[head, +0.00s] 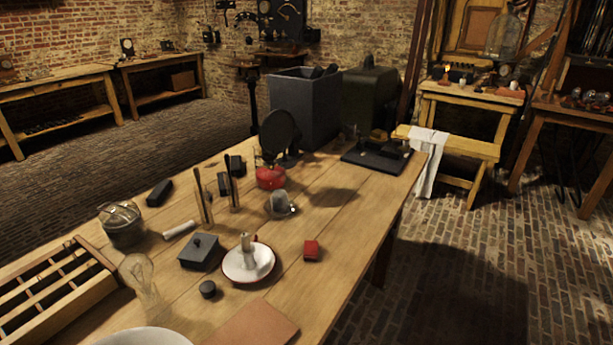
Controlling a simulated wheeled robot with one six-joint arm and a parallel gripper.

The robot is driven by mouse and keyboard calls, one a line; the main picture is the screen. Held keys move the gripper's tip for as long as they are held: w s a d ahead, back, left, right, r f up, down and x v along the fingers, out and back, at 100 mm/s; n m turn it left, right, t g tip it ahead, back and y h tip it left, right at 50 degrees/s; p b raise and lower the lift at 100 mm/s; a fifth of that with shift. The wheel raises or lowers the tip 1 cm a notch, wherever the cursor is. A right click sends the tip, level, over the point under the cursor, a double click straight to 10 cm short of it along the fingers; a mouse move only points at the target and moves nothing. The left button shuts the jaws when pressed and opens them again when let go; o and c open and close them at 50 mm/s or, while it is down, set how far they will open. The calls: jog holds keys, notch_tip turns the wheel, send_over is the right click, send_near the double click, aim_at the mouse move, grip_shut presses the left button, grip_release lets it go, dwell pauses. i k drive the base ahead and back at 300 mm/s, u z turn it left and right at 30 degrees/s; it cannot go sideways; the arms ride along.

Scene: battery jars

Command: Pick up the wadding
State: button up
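I cannot tell for sure which thing is the wadding. A small whitish roll (180,230) lies on the wooden table (330,225), left of the middle. A greyish-white lump (280,202) sits in a small shallow dish near the table's middle, and its material is too small to make out. Both are uncovered from above. My gripper does not show in this view.
Thin upright sticks (203,200) and a red-based item (270,177) stand behind. The table's right side is clearer.

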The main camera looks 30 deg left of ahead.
aim_at(278, 198)
jog(key=i, duration=2.55)
jog(key=u, duration=3.75)
